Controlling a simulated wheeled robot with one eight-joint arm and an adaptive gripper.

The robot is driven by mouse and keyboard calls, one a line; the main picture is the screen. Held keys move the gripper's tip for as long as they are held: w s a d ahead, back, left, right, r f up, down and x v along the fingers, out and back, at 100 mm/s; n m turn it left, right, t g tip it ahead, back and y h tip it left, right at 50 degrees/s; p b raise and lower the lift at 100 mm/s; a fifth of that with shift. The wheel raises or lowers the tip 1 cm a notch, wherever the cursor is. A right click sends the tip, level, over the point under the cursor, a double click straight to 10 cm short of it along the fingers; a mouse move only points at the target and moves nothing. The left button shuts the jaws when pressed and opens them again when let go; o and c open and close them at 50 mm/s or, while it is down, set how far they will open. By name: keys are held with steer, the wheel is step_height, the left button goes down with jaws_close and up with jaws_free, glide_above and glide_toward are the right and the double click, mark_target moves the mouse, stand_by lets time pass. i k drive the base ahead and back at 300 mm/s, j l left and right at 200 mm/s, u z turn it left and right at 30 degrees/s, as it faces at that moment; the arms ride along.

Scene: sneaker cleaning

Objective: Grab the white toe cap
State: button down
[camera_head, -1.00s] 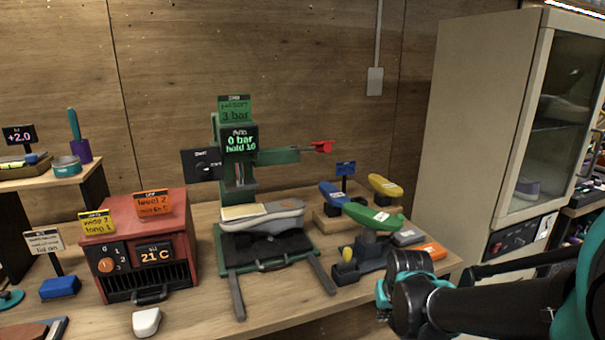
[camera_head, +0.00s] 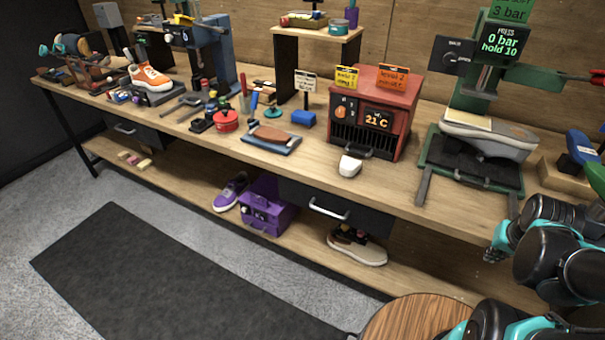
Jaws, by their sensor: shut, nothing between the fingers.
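The white toe cap (camera_head: 350,166) lies on the wooden bench, close to its front edge, just in front of the red heater box (camera_head: 376,112). It is small and rounded, and nothing touches it. My gripper (camera_head: 497,241) is at the right of the picture, in front of the bench edge. It is shut and empty, well to the right of the toe cap and apart from it. My dark arm with teal parts fills the lower right corner.
A green press (camera_head: 473,170) with a grey sole on it stands right of the heater. A round wooden stool top (camera_head: 420,318) is below. The bench front near the toe cap is clear.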

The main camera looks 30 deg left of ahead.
mark_target(349, 168)
steer(key=j+u, duration=0.1)
steer(key=u, duration=1)
steer(key=l+u, duration=0.15)
steer(key=l, duration=0.15)
